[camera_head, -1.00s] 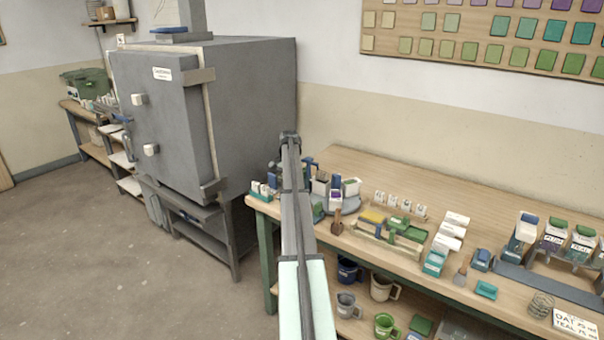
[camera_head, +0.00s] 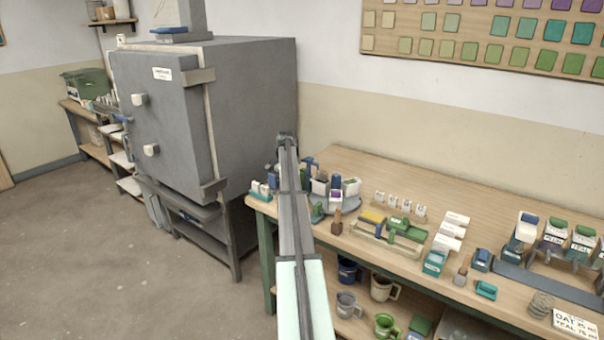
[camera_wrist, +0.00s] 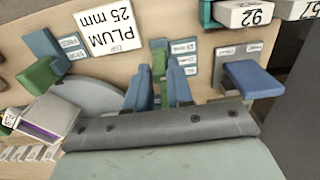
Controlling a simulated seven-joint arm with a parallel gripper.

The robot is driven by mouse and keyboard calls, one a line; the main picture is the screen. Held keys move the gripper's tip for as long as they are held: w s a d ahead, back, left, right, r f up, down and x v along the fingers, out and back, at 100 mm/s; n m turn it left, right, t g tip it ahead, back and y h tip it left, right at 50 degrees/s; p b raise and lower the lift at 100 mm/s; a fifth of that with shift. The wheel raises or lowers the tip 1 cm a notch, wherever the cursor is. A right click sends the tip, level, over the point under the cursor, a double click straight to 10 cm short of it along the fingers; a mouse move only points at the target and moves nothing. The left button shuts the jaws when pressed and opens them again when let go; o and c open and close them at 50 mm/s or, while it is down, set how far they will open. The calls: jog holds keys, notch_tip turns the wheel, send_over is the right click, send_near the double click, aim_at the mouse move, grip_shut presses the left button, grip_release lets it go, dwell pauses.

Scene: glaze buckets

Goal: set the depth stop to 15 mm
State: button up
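In the wrist view, my gripper (camera_wrist: 159,78) has two blue-grey fingers apart, pointing at the bench top. A narrow upright green piece (camera_wrist: 158,57) with a blue top shows between and beyond the fingertips; I cannot tell whether they touch it, or whether it is the depth stop. Small labels lie on both sides of it, too small to read. A white card (camera_wrist: 105,28) beside it appears upside down and reads "PLUM", "25 mm".
A grey round tray (camera_wrist: 100,96) and a white box with a purple strip (camera_wrist: 43,120) are at left. The grey kiln (camera_head: 240,110) stands beside the bench (camera_head: 400,175).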

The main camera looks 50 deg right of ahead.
jog(key=shift+o, duration=1.3)
jog(key=shift+r, duration=3.55)
jog(key=shift+f, duration=0.1)
